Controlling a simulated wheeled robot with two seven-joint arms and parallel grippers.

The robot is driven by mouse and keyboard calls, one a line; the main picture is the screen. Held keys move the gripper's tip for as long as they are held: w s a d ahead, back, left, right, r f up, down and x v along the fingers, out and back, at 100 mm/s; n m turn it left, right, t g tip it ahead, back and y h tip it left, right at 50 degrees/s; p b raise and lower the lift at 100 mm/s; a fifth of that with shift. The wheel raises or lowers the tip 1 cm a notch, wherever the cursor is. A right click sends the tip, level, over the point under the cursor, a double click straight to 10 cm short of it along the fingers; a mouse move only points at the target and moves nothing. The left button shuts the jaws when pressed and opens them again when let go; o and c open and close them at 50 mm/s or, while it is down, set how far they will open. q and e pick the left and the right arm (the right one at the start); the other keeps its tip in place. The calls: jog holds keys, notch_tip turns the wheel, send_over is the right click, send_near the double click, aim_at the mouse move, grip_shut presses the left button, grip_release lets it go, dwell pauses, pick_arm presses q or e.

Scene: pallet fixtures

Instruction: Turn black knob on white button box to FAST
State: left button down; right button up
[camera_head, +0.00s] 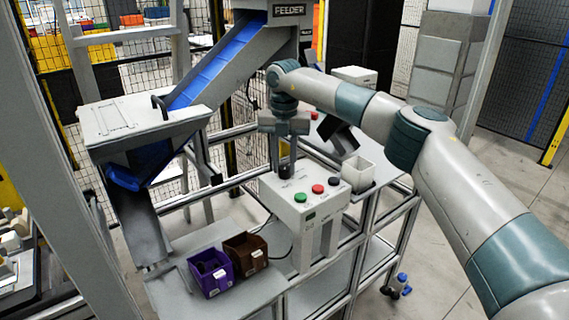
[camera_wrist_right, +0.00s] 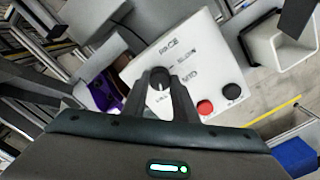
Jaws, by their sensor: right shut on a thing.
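The white button box (camera_head: 307,213) stands on a frame in the middle of the head view, with green, red and dark buttons on top. Its black knob (camera_head: 286,171) is at the back left of the top. My right gripper (camera_head: 285,162) points down over the knob and is shut on it. In the right wrist view the knob (camera_wrist_right: 160,77) sits between the two fingers (camera_wrist_right: 163,82). The labels PACE, SLOW and MID are readable around it; another label near the fingers is partly hidden. The knob's exact setting is hard to tell. My left gripper is not in view.
A purple bin (camera_head: 211,272) and a brown bin (camera_head: 245,254) sit on a shelf at the lower left. An open white container (camera_head: 357,172) stands right of the box. A feeder with a blue chute (camera_head: 215,72) rises behind it at the left.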

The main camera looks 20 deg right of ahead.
aim_at(285, 167)
jog(key=shift+r, duration=0.1)
jog(key=o, duration=1)
jog(key=shift+o, duration=0.2)
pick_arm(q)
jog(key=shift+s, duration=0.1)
pick_arm(e)
jog(key=shift+r, duration=0.8)
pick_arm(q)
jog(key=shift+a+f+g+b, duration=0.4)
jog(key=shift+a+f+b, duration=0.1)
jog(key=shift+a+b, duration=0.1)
pick_arm(e)
notch_tip(285, 167, up, 16)
jog(key=shift+f, duration=0.15)
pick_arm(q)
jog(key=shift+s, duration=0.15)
